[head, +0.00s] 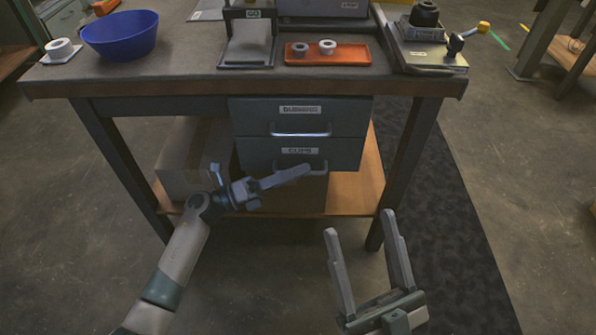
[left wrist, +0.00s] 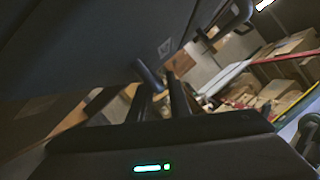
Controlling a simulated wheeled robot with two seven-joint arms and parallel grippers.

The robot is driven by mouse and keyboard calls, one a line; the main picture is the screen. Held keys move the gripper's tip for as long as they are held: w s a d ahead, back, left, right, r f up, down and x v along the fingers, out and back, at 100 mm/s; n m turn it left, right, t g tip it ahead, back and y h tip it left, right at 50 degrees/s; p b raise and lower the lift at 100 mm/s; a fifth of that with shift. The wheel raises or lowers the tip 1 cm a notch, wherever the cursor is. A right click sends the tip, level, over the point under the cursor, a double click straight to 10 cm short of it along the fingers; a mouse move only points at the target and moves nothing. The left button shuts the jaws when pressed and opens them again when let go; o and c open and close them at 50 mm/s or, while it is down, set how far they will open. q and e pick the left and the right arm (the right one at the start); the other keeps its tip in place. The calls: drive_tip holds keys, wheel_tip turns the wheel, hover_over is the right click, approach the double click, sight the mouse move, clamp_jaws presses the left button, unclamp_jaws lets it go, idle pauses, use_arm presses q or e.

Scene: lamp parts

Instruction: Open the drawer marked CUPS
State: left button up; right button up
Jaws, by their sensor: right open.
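The drawer marked CUPS (head: 258,152) is the lower of two grey drawers under the bench. Its white label (head: 299,151) faces me. Its bar handle (head: 322,172) shows partly behind the fingers of my left gripper (head: 305,171). These fingers point right across the handle and overlap in the head view. In the left wrist view the two dark fingers have a narrow gap, with a grey bar (left wrist: 148,74) at their tips; whether they grip it is unclear. The drawer looks shut or nearly so. My right gripper (head: 358,222) is open and empty, in front of the bench.
The upper drawer (head: 250,115) has its own handle (head: 300,132) just above. A cardboard box (head: 185,165) stands on the lower shelf (head: 355,195), left of the drawers. A blue bowl (head: 120,38) and an orange tray (head: 350,52) are on the bench top. The floor in front is clear.

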use_arm(q)
drive_tip(key=shift+d, duration=0.2)
clamp_jaws()
